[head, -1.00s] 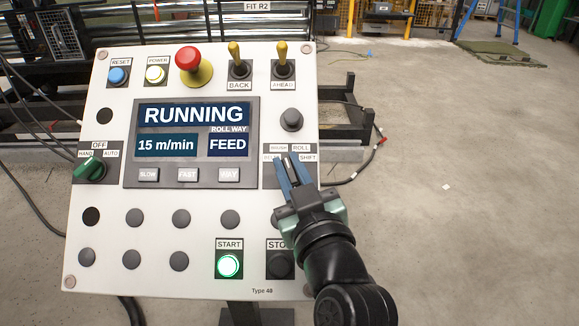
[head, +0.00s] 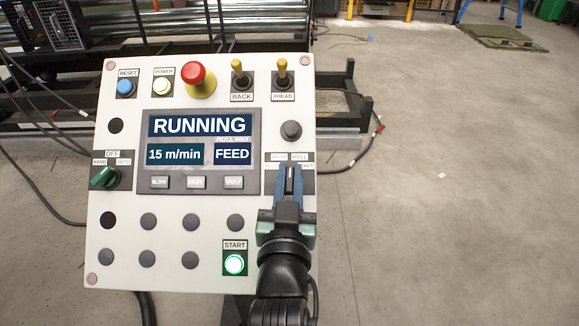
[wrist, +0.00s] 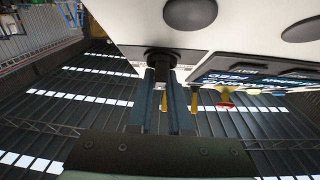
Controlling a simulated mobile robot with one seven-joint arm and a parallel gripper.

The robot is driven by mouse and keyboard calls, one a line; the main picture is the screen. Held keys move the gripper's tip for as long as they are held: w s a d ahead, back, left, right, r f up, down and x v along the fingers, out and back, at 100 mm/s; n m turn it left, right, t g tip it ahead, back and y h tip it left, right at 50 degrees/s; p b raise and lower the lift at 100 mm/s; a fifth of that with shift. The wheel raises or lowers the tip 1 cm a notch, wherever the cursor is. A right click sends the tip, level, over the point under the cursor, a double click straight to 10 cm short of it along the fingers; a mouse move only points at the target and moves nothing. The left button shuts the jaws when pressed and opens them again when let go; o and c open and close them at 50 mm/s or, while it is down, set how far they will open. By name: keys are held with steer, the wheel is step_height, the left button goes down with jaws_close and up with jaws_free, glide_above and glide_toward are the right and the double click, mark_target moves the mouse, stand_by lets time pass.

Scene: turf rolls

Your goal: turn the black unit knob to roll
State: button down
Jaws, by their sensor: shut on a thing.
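The black unit knob shows in the wrist view (wrist: 160,58) as a dark round base with a grip standing out from the white panel. ROLL (head: 300,157) is readable at the plate's upper right. The pointer's direction cannot be told.
The screen (head: 199,138) reads RUNNING, 15 m/min, FEED. A lit green START button (head: 234,264) is left of my arm. A red mushroom button (head: 195,75), two yellow toggles and a green selector (head: 104,178) share the panel. Open concrete floor lies to the right.

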steer(key=shift+f+m+h+b, duration=0.5)
steer(key=shift+m+h+b, duration=0.45)
steer(key=shift+m, duration=0.15)
steer(key=shift+m+g+h+b, duration=0.25)
steer(key=shift+m+g+b, duration=0.15)
steer(key=shift+m+b, duration=0.15)
steer(key=shift+r+m+h+b, duration=0.1)
steer(key=shift+m+h+b, duration=0.55)
steer(key=shift+h+b, duration=0.2)
steer(key=c, duration=0.9)
jaws_free()
steer(key=shift+o, duration=0.3)
steer(key=shift+r+y, duration=0.15)
steer(key=shift+y, duration=0.1)
steer(key=v, duration=1.3)
steer(key=shift+r, duration=0.15)
steer(key=shift+a, duration=0.1)
